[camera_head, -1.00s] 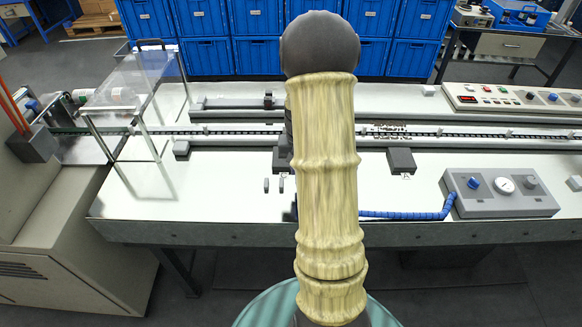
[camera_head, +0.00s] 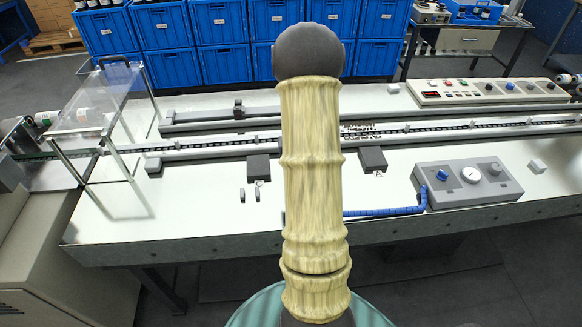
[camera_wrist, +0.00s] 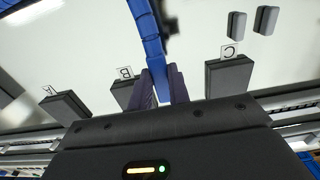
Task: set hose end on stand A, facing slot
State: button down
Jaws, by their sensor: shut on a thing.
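My gripper (camera_wrist: 160,88) is shut on the blue hose (camera_wrist: 148,35), near its end, in the wrist view. The hose end's tip lies low between the dark fingers. Black stand A (camera_wrist: 64,108), with its label, is at the left there. Black stand B (camera_wrist: 124,93) is just left of the fingers, and stand C (camera_wrist: 229,76) is to the right. In the head view my arm hides the gripper and the held end. The blue hose (camera_head: 385,211) emerges right of my arm. Two black stands show (camera_head: 258,168) (camera_head: 373,159), their labels unreadable.
The hose joins a grey control box (camera_head: 470,184) on the white table (camera_head: 215,220). Two small dark blocks (camera_wrist: 236,24) (camera_wrist: 266,20) lie near stand C. A chain conveyor (camera_head: 230,140) runs behind the stands. A clear guard (camera_head: 100,98) stands at the left.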

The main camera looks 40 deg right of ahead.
jog(key=p, duration=0.6)
send_over(374, 157)
dwell(2.0)
jog(key=shift+p, duration=0.3)
jog(key=shift+a+f, duration=0.1)
jog(key=shift+f+b, duration=1.15)
jog(key=shift+f, duration=0.9)
jog(key=shift+f, duration=0.35)
jog(key=c, duration=1.2)
grip_release()
jog(key=shift+c, duration=0.2)
jog(key=shift+r, duration=0.1)
notch_tip(374, 157, up, 17)
jog(key=b, duration=0.2)
